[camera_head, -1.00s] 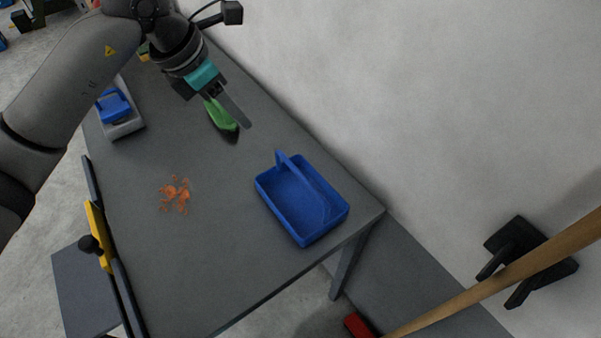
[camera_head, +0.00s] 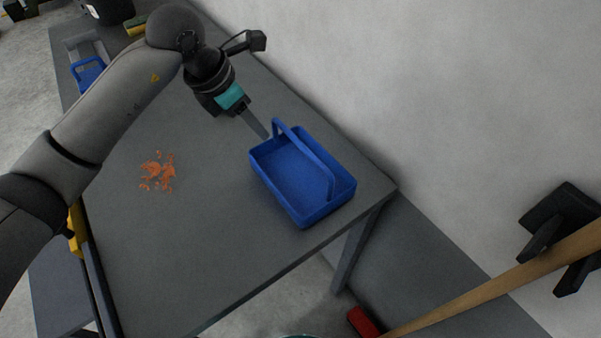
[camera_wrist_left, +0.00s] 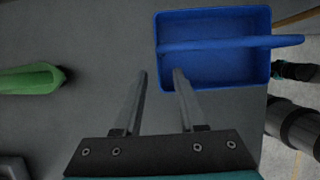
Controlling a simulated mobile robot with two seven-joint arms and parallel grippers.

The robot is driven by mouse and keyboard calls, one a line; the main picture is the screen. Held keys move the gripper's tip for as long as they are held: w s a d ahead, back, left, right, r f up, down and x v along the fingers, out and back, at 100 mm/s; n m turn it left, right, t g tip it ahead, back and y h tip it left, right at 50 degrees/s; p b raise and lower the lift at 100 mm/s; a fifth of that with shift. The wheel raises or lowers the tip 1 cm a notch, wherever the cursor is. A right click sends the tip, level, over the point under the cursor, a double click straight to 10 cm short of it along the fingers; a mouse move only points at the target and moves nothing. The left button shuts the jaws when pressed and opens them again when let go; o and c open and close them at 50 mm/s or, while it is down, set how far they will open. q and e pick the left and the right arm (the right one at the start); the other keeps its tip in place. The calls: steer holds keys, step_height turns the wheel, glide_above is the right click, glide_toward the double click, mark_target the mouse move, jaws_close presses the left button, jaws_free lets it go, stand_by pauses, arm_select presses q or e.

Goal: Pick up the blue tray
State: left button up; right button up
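The blue tray (camera_head: 290,180) stands on the grey table near its right end, empty, with a raised handle (camera_head: 305,157) across its middle. My left gripper (camera_head: 266,136) is just beyond the tray's upper left corner in the head view. In the left wrist view the tray (camera_wrist_left: 213,70) is ahead and to the right.
Orange copper coils (camera_head: 158,172) lie on the table (camera_head: 220,250). A green-handled tool (camera_wrist_left: 30,78) lies left of my gripper in the wrist view. A second blue item (camera_head: 88,73) sits at the far left end. A wall borders the table's right side.

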mark_target(269, 142)
arm_select(q)
steer(key=shift+x, duration=1.2)
steer(key=shift+w+f, duration=0.1)
steer(key=shift+f, duration=0.4)
steer(key=b+x, duration=0.1)
steer(key=x, duration=0.2)
steer(key=shift+w+f, duration=0.1)
steer(key=shift+f, duration=0.3)
steer(key=shift+w+d+f, duration=0.15)
steer(key=shift+f, duration=0.2)
arm_select(e)
steer(key=shift+w+d+f, duration=0.75)
steer(key=shift+w+d, duration=0.15)
steer(key=shift+w, duration=0.15)
arm_select(q)
steer(key=c, duration=0.6)
jaws_close()
arm_select(e)
steer(key=shift+s, duration=0.15)
steer(key=shift+s, duration=0.1)
